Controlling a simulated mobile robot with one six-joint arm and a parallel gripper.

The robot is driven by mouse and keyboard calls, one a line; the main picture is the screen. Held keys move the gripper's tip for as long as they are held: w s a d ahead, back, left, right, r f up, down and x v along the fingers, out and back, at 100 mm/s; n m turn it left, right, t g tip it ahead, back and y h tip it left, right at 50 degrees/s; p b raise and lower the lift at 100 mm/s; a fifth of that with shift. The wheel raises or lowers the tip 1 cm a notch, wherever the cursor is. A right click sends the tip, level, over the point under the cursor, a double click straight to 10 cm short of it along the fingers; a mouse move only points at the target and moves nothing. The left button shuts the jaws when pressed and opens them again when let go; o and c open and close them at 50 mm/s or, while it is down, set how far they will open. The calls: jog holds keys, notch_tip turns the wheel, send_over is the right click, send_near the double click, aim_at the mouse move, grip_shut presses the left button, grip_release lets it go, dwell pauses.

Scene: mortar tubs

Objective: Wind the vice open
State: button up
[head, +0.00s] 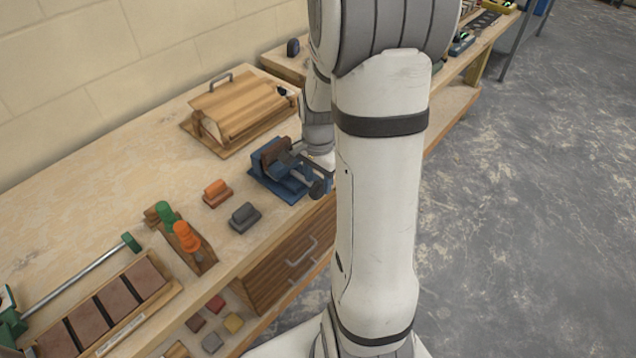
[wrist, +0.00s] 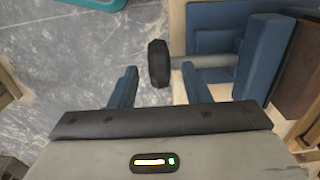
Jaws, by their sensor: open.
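The blue vice (head: 280,180) is fixed near the front edge of the wooden bench in the head view. In the wrist view its blue body (wrist: 262,55) is at the right, with a brown block (wrist: 300,80) beside it. A grey screw shaft (wrist: 208,62) sticks out of the vice and ends in a black handle (wrist: 158,62). My gripper (wrist: 160,75) is open, its two blue fingers to either side of the handle in the picture. I cannot tell whether a finger touches it. In the head view, my arm partly hides the vice's right side.
A wooden box with a metal handle (head: 240,110) stands behind the vice. Orange (head: 216,192) and grey (head: 244,216) blocks and a wooden plane (head: 183,236) lie to its left. A drawer (head: 285,262) is under the bench top. Bare floor (head: 530,200) is at the right.

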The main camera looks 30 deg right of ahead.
aim_at(318, 182)
jog(key=shift+f, duration=1.35)
jog(key=shift+c, duration=0.5)
grip_shut()
jog(key=shift+f+h+b, duration=0.15)
jog(key=shift+h+b, duration=0.15)
jog(key=shift+b, duration=0.4)
